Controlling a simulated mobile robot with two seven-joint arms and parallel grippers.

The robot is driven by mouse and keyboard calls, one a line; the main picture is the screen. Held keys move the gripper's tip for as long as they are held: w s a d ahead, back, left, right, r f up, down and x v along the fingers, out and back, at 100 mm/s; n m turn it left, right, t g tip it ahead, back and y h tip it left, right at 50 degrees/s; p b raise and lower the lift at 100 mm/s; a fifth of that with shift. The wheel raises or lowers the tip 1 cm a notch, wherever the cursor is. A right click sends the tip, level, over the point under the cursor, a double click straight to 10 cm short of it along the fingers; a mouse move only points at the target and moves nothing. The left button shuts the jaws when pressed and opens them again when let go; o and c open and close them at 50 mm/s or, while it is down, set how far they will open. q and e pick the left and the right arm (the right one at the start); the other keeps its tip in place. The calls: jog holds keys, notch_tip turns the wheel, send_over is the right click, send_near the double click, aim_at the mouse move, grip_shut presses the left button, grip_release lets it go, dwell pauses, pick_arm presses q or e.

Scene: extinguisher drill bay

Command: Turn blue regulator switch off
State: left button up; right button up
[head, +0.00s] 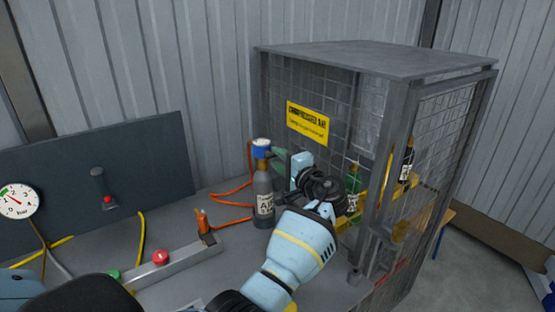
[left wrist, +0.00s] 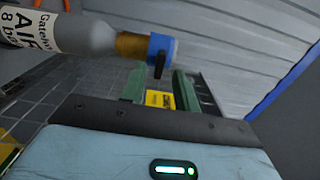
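The blue regulator (head: 261,150) sits on top of a grey bottle (head: 263,188) standing upright left of the mesh cage. In the left wrist view the blue regulator (left wrist: 163,49) is above the fingers, with a small dark switch lever (left wrist: 159,67) on it. The bottle (left wrist: 90,38), labelled AIR, lies sideways in that view. My left gripper (head: 277,153) is just right of the regulator in the head view. Its green fingers are apart in the left wrist view (left wrist: 158,76), with the lever near the gap between their tips. I cannot tell whether they touch it. My right gripper is not seen.
The mesh cage (head: 380,58) with a yellow sign (head: 307,123) stands close behind and right of my left arm. Inside are a green bottle (head: 353,182) and a dark bottle (head: 406,165). Orange hoses (head: 232,204) and a grey manifold (head: 185,263) lie to the left.

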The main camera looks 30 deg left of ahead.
pick_arm(q)
jog(key=v, duration=0.6)
jog(key=shift+d, duration=0.3)
jog(key=shift+s+d+f, duration=0.1)
jog(key=shift+s, duration=0.05)
